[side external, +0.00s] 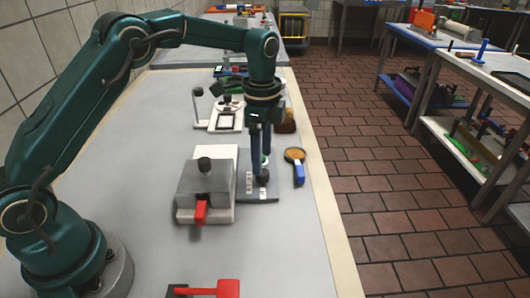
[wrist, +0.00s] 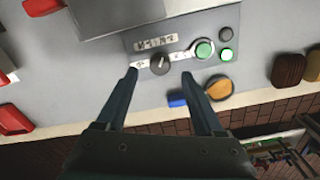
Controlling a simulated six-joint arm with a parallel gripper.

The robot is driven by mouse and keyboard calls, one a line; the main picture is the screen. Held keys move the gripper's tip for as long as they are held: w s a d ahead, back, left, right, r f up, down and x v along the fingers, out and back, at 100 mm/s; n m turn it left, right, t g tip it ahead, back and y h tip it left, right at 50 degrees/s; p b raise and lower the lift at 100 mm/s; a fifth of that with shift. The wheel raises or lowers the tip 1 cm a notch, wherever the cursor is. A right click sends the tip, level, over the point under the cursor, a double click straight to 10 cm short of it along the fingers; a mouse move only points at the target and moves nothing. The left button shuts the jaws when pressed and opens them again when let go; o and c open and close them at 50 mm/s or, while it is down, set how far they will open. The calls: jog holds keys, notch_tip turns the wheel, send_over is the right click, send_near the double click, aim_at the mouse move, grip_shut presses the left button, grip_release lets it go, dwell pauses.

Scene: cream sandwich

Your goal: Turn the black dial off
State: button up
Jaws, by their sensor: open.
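The black dial (wrist: 160,64) sits on a dark grey control panel (wrist: 183,27) in the wrist view, beside a white label strip. Whether the fingers touch the dial cannot be told. The dial's setting is too small to read.
A grey box machine with a red lever (side external: 201,212) stands just left of the panel. A magnifier-like tool with a blue handle (side external: 299,174) lies to the right, near the table edge. A red-handled item (side external: 228,288) lies in front. The table's front middle is clear.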

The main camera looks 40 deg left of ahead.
aim_at(262, 177)
jog(key=shift+f, duration=2.1)
grip_shut()
jog(key=n, duration=0.5)
jog(key=shift+r+n, duration=0.1)
jog(key=shift+n, duration=0.2)
jog(key=n, duration=1.2)
jog(key=shift+n, duration=0.3)
jog(key=n, duration=0.5)
jog(key=shift+n, duration=0.3)
